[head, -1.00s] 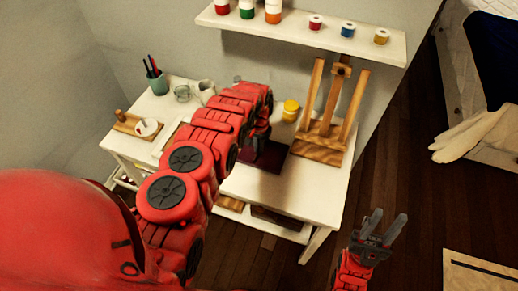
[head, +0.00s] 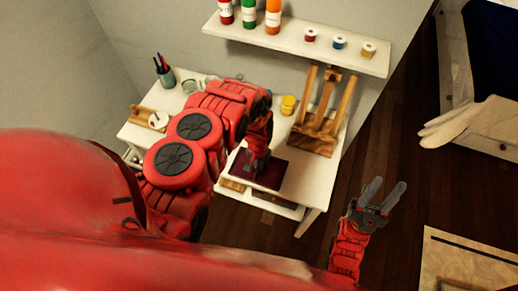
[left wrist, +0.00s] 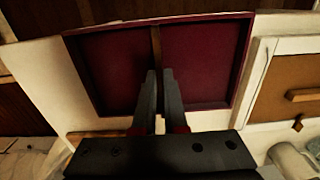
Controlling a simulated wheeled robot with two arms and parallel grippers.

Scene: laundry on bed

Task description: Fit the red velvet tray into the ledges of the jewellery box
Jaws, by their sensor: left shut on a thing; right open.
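The dark red velvet tray (head: 272,177) is at the front of the white table in the head view. In the left wrist view the tray (left wrist: 205,60) shows two velvet compartments with a wooden divider (left wrist: 156,45) between them. My left gripper (head: 257,163) comes down from above, its fingers (left wrist: 159,75) shut on the divider near the tray's middle. I cannot tell whether the tray touches the table. My right gripper (head: 387,186) is open and empty, over the floor right of the table. I cannot clearly make out the jewellery box; my left arm hides part of the tabletop.
A wooden easel (head: 312,142) and a yellow jar (head: 288,105) stand at the table's right. A pen cup (head: 166,78) stands at the back left. A white-rimmed brown panel (left wrist: 290,80) lies beside the tray in the left wrist view. A shelf (head: 300,45) holds bottles.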

